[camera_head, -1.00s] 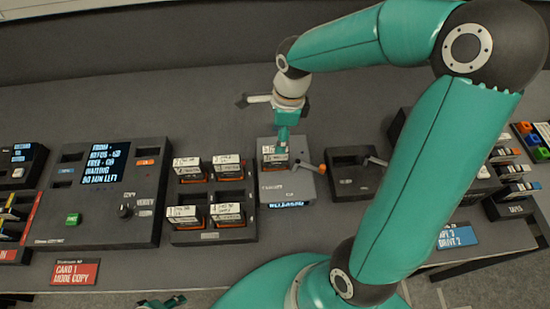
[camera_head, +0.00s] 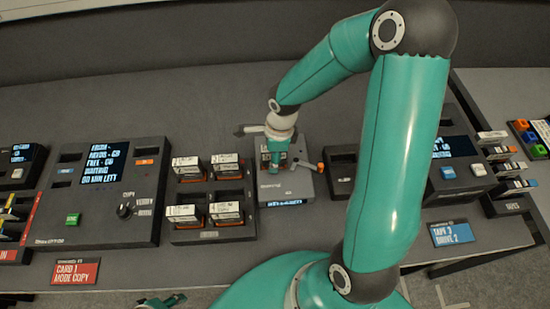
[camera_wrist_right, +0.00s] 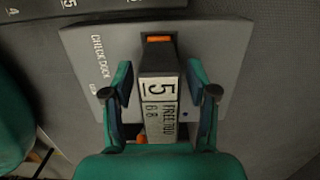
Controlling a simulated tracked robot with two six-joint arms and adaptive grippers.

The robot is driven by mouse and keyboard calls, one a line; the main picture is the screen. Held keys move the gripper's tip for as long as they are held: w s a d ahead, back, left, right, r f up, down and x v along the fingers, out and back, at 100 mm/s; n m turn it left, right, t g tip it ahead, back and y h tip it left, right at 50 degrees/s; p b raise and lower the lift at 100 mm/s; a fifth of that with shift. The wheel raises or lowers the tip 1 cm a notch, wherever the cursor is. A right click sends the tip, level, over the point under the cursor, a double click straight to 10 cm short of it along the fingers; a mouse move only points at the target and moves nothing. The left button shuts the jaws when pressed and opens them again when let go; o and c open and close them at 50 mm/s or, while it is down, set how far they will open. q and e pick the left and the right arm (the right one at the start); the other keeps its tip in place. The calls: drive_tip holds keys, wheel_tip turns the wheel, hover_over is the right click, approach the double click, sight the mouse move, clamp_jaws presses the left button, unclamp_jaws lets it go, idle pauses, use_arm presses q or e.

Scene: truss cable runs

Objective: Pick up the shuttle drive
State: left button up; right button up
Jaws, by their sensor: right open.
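The shuttle drive (camera_wrist_right: 158,95), a dark block with a white label reading 5, sits in the grey check dock (camera_wrist_right: 90,40) in the right wrist view. My right gripper (camera_wrist_right: 162,95) is open, with one finger on each side of the drive and gaps still visible. In the head view the right gripper (camera_head: 275,160) is over the check dock (camera_head: 290,185) and mostly hides the drive. Part of my left gripper (camera_head: 162,302) shows at the bottom edge; its jaws cannot be made out.
A black rack (camera_head: 213,235) with several labelled drives stands just left of the dock. A copy console (camera_head: 100,215) with a lit screen is farther left. An orange-tipped lever (camera_head: 308,166) is at the dock's right. A dark station (camera_head: 342,180) stands beyond it.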

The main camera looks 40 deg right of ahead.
clamp_jaws()
drive_tip(key=shift+r, duration=0.2)
idle(0.3)
